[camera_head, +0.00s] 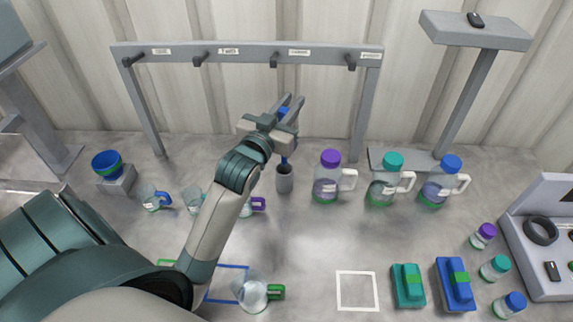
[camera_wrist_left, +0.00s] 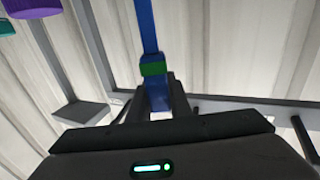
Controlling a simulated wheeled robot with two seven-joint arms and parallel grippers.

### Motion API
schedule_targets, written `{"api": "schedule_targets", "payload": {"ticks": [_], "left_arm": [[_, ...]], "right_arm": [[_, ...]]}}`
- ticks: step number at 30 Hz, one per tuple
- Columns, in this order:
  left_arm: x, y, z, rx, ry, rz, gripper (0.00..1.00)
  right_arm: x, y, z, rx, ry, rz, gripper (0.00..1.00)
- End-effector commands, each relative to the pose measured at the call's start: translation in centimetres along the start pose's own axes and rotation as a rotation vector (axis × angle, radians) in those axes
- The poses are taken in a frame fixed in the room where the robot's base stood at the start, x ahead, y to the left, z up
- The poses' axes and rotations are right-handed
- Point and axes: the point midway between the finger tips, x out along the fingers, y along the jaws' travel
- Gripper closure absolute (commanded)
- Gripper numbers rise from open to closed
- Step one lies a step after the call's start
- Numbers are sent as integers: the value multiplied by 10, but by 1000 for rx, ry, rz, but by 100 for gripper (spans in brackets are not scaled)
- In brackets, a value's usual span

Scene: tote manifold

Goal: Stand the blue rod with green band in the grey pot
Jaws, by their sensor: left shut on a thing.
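The blue rod (camera_head: 285,159) is upright in my left gripper (camera_head: 289,112), below the rack bar. In the left wrist view the blue rod (camera_wrist_left: 148,28) runs up from between the fingers of the gripper (camera_wrist_left: 156,100), with its green band (camera_wrist_left: 153,69) close to the fingertips. The grey pot (camera_head: 285,182) stands on the table directly under the rod. The rod's lower end meets the pot's mouth in the head view; I cannot tell how far inside it is. My right gripper is not in view.
A grey rack (camera_head: 240,53) with several pegs stands behind. A purple-lidded jug (camera_head: 327,185) is close right of the pot. Cups, including a purple-handled one (camera_head: 250,206), are to its left, partly behind my arm. A white square outline (camera_head: 357,274) is empty in front.

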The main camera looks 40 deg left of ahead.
Motion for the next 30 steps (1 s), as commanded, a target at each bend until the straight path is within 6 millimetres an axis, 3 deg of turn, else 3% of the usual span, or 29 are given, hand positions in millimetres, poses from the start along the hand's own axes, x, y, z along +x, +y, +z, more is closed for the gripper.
{"api": "schedule_targets", "payload": {"ticks": [12,25,30], "left_arm": [[-1,0,55,0,-3,0,100],[-1,0,61,-1,-1,0,100],[-2,0,78,-2,-5,0,100]], "right_arm": [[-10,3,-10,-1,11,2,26],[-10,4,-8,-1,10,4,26],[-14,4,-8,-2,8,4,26]]}}
